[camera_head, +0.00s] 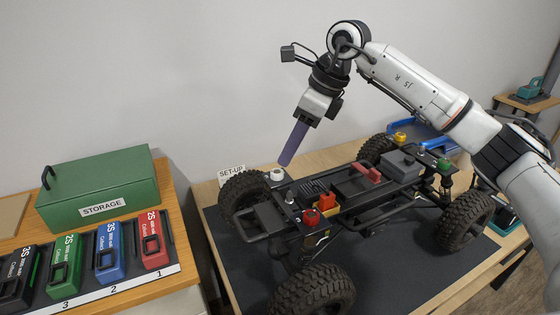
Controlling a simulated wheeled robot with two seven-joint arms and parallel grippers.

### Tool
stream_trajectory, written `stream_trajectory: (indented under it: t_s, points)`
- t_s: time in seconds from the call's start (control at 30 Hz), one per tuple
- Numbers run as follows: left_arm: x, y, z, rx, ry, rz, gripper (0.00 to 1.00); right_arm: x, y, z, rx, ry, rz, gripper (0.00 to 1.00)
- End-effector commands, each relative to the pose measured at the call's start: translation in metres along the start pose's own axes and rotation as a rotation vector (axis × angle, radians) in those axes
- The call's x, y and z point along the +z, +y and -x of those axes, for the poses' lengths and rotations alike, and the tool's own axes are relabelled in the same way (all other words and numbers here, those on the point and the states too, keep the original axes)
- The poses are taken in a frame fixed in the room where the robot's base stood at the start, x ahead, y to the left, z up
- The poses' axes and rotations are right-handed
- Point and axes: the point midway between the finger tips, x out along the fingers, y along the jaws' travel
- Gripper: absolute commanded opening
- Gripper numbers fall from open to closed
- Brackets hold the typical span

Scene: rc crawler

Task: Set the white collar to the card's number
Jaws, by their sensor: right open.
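The white collar (277,174) sits near the front left wheel of the crawler (330,200), at the chassis's back left corner. Any marks on it are too small to read. A white card (231,173) reading "SET-UP" stands behind that wheel, and its lower part is hidden, so I see no number. My right gripper (287,160) reaches down from the upper right, its long purple finger part just above and right of the collar, apparently apart from it. It is open and nothing shows between its fingers. My left gripper is out of view.
The crawler stands on a dark mat (225,245) with big tyres around it. Red, yellow and green caps rise from the chassis. A green STORAGE box (100,190) and several coloured packs in a numbered rack (130,280) stand left. A blue tray (432,140) lies behind.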

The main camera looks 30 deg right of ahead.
Motion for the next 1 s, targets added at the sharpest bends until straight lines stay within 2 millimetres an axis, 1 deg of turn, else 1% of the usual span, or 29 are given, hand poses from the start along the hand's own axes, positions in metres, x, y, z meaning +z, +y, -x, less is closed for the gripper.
stream_trajectory:
  t_s: [0.03, 0.1, 0.2, 0.3, 0.47, 0.7, 0.73, 0.77, 0.9, 0.97, 1.0]
  points:
    - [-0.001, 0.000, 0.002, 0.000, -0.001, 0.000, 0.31, -0.001, 0.001, -0.010, 0.002, 0.003, 0.000, 0.42]
    - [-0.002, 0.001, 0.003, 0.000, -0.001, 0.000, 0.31, -0.001, 0.000, -0.023, 0.003, 0.003, -0.001, 0.42]
    - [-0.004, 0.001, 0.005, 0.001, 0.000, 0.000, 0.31, 0.000, 0.001, -0.039, 0.002, 0.002, -0.001, 0.42]
    - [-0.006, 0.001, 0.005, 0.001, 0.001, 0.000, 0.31, 0.000, 0.000, -0.050, 0.001, 0.000, -0.001, 0.42]
    - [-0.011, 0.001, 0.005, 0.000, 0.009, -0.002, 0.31, 0.000, 0.000, -0.060, 0.000, 0.001, -0.001, 0.42]
    - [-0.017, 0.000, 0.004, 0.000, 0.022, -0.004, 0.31, 0.000, 0.000, -0.061, -0.001, 0.000, 0.000, 0.42]
    - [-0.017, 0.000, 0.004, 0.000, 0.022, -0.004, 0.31, 0.000, 0.000, -0.061, -0.001, 0.000, 0.000, 0.41]
    - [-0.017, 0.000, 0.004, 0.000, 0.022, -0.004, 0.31, 0.000, 0.000, -0.061, 0.000, 0.000, 0.000, 0.36]
    - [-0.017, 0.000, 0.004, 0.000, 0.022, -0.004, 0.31, 0.000, 0.000, -0.061, 0.000, 0.000, 0.000, 0.12]
    - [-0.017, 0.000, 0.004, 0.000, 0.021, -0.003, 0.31, 0.000, 0.000, -0.061, 0.000, 0.000, 0.000, 0.02]
    - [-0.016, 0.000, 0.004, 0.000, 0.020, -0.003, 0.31, 0.000, 0.000, -0.061, 0.000, 0.000, 0.000, 0.01]
